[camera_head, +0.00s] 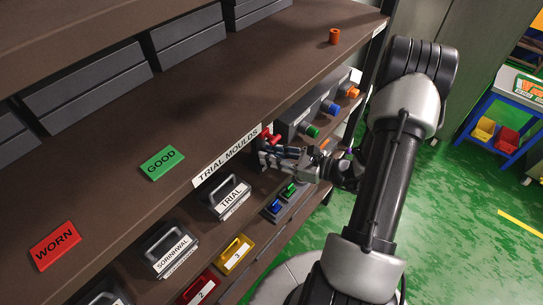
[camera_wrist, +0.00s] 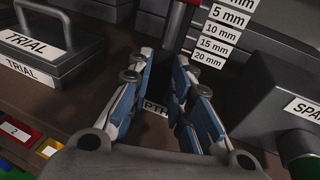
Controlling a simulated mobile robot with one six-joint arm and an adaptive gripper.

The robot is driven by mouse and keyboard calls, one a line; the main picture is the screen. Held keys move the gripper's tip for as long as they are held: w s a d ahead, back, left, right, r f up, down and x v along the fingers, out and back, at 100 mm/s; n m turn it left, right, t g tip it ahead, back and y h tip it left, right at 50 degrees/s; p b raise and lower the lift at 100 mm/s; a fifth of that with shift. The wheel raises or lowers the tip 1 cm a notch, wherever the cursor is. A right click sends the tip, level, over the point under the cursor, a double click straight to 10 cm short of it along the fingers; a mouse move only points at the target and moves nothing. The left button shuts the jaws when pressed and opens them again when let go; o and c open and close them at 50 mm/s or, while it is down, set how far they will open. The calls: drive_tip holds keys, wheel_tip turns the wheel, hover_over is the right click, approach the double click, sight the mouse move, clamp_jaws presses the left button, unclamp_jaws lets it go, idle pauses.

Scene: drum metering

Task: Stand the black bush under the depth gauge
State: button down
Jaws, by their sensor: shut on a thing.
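My gripper (camera_head: 272,152) is at the lower shelf, beneath the edge marked TRIAL MOULDS. In the wrist view my gripper (camera_wrist: 162,75) has its fingers shut on a dark thing, the black bush (camera_wrist: 160,88), which hardly stands out from the dark background. The depth gauge (camera_wrist: 212,40), with its scale from 5 mm to 20 mm and a grey post with a red part, stands just beyond the fingertips. A label partly reading PTH shows between the fingers. Whether the bush touches the shelf or is under the gauge I cannot tell.
A grey TRIAL case (camera_wrist: 45,45) stands left of my gripper, and a dark block marked SPA (camera_wrist: 285,110) stands close on the right. An orange bush (camera_head: 334,37) is on the upper shelf, with GOOD (camera_head: 162,163) and WORN (camera_head: 55,245) plates.

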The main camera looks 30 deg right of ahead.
drive_tip(key=shift+f, duration=0.15)
drive_tip(key=c, duration=1.5)
unclamp_jaws()
drive_tip(key=shift+o, duration=0.2)
drive_tip(key=shift+r, duration=0.35)
drive_tip(key=p+v, duration=0.2)
drive_tip(key=v, duration=1)
drive_tip(key=shift+a+f, duration=0.1)
